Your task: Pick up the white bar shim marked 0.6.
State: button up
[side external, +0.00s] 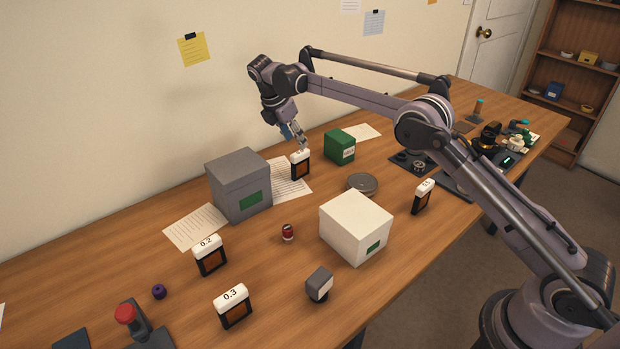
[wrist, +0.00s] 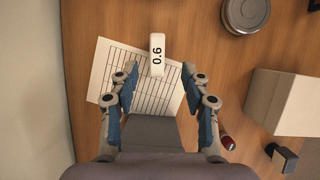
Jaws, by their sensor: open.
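The white bar shim marked 0.6 (wrist: 157,55) shows in the wrist view, lying lengthwise just beyond and between my open fingertips, over a printed sheet. In the side external view the shim (side external: 300,156) tops a dark block with a brown face, standing upright by the green box. My gripper (side external: 301,138) is above it there, close over its top; whether they touch I cannot tell. In the wrist view my gripper (wrist: 158,77) is open with nothing between the fingers. The shim's dark block is hidden in the wrist view.
Similar white-topped blocks marked 0.2 (side external: 208,243) and 0.3 (side external: 231,296) stand at the front, another (side external: 424,188) at right. A grey box (side external: 238,186) and a green box (side external: 340,147) flank the shim. A white box (side external: 356,226) and a round tin (side external: 362,184) stand nearby.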

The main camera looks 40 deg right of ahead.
aim_at(301, 152)
jog(key=x, duration=0.6)
jog(key=shift+f, duration=0.1)
jog(key=shift+a+x, duration=0.15)
jog(key=shift+x, duration=1.15)
jog(key=shift+a+x, duration=0.15)
jog(key=shift+x, duration=1.15)
jog(key=shift+w+f, duration=0.1)
jog(key=shift+w, duration=0.05)
grip_shut()
